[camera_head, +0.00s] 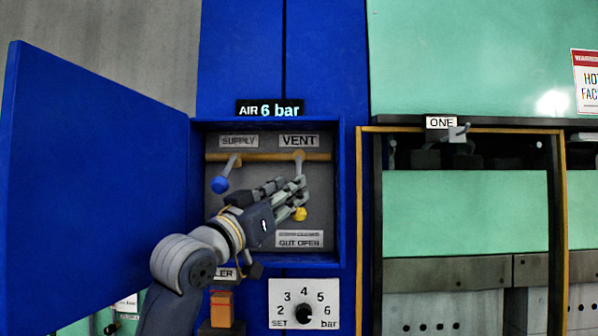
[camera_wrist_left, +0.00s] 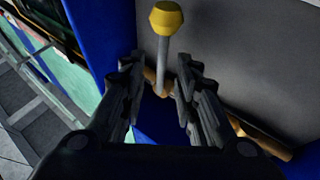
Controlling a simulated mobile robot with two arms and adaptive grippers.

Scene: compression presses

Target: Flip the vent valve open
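The vent valve has a grey lever (camera_head: 299,166) hanging down from the brass pipe under the VENT label, with a yellow knob (camera_head: 300,213) at its lower end. My left gripper (camera_head: 298,193) is in front of the lever, and its fingers hide part of it. In the left wrist view the fingers (camera_wrist_left: 160,85) are spread apart. The grey lever (camera_wrist_left: 162,55) shows in the gap between them, with its yellow knob (camera_wrist_left: 166,18) beyond at the top. I cannot tell whether a finger touches the lever. My right gripper is in neither view.
The supply valve's blue knob (camera_head: 219,185) hangs left of the vent lever in the same blue cabinet (camera_head: 346,200). The open blue door (camera_head: 90,180) stands to the left. A 6 bar display (camera_head: 270,110) is above and a pressure dial (camera_head: 304,312) below. Press ONE (camera_head: 465,210) is right.

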